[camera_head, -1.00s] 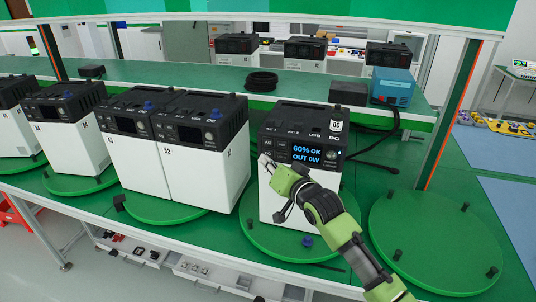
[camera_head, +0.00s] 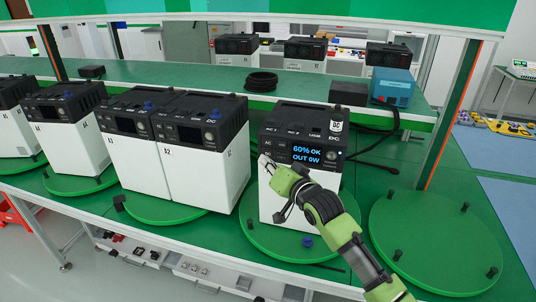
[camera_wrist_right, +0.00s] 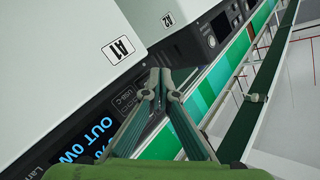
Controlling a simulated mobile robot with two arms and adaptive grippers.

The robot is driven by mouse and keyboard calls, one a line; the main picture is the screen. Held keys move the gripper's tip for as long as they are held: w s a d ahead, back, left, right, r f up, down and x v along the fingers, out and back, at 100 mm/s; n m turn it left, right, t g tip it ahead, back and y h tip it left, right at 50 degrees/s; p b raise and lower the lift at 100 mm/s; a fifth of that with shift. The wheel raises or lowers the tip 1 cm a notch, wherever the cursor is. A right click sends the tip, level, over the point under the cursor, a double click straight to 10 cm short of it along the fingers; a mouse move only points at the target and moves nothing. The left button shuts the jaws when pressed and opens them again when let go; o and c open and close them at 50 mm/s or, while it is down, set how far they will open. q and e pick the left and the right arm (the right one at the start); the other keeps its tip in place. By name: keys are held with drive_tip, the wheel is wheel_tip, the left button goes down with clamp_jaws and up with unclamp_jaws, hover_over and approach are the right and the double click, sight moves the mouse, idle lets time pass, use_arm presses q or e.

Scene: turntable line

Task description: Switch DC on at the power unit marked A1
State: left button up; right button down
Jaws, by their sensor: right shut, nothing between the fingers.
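The power unit (camera_head: 282,206) with the lit blue display reading "60% OK OUT 0W" (camera_head: 305,154) stands on a round green turntable (camera_head: 262,242). Its A1 label (camera_wrist_right: 118,49) shows in the right wrist view, where the display (camera_wrist_right: 85,146) is partly cut off. In the wrist view the fingertips (camera_wrist_right: 160,78) are beside the USB-C marking; contact cannot be told. My left gripper is not in view.
A unit marked A2 (camera_head: 196,182) stands to the left, with several similar units beyond. An empty turntable (camera_head: 433,240) lies to the right. A blue knob (camera_head: 307,242) is low in front of the lit unit. A blue box (camera_head: 392,88) and black cable coil (camera_head: 262,81) sit behind.

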drive_tip(key=shift+w, duration=0.1)
drive_tip(key=shift+w+d, duration=0.15)
drive_tip(key=shift+w, duration=0.15)
drive_tip(key=shift+w+d, duration=0.1)
drive_tip(key=shift+w, duration=0.25)
idle(0.8)
drive_tip(key=shift+s+a+p, duration=0.25)
drive_tip(key=shift+s+p, duration=0.45)
drive_tip(key=shift+s, duration=0.1)
drive_tip(key=s+p, duration=0.1)
drive_tip(key=s+a+p, duration=0.1)
drive_tip(key=s, duration=0.1)
drive_tip(key=s+p, duration=0.1)
drive_tip(key=shift+s+a+p, duration=0.25)
drive_tip(key=shift+s+p, duration=0.1)
drive_tip(key=shift+p, duration=0.05)
